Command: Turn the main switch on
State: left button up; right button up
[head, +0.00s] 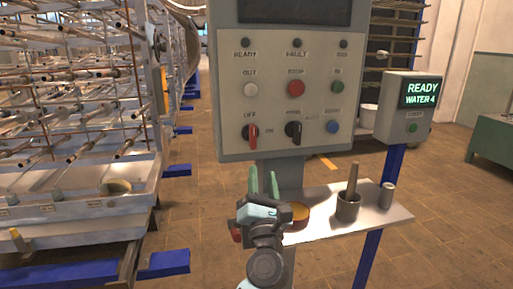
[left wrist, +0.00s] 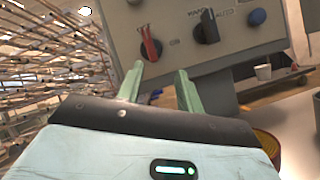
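The main switch (head: 252,133) is a red rotary knob on the grey control panel, with OFF above it and ON to its right. Its handle stands about upright, towards OFF. It also shows in the left wrist view (left wrist: 150,45), just beyond the fingertips. My left gripper (head: 263,170) is below the panel's lower edge, under the red knob, with its two green fingers pointing up. The fingers are apart with nothing between them, as the left wrist view (left wrist: 160,70) also shows. They do not appear to touch the knob. My right gripper is in neither view.
A black selector knob (head: 294,131) sits right of the red one, with a blue button (head: 333,127) further right. Below, a shelf (head: 385,218) carries a yellow-topped round tin (head: 299,213), a cup with a rod (head: 347,208) and a small cylinder (head: 387,195). Metal racks stand left.

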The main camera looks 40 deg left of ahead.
aim_at(254, 135)
pick_arm(q)
jog(key=shift+w+a+r+n+g+y+b, duration=0.1)
jog(key=shift+w+a+r+n+g+y, duration=0.4)
jog(key=shift+w+a+r+n, duration=0.8)
jog(key=shift+w+a+r+n+g+y+b, duration=0.2)
jog(key=shift+w+a+r+n+g, duration=0.7)
jog(key=shift+a+r+n, duration=0.6)
jog(key=shift+w+a+r+n+g+y+b, duration=0.1)
jog(key=shift+w+a+r+n+g+y, duration=0.4)
jog(key=shift+w+a+r+n, duration=0.85)
jog(key=shift+s+d+f, duration=0.1)
jog(key=shift+s+d, duration=0.05)
jog(key=shift+d, duration=0.05)
jog(key=shift+c, duration=0.3)
jog(key=shift+f, duration=0.1)
grip_shut()
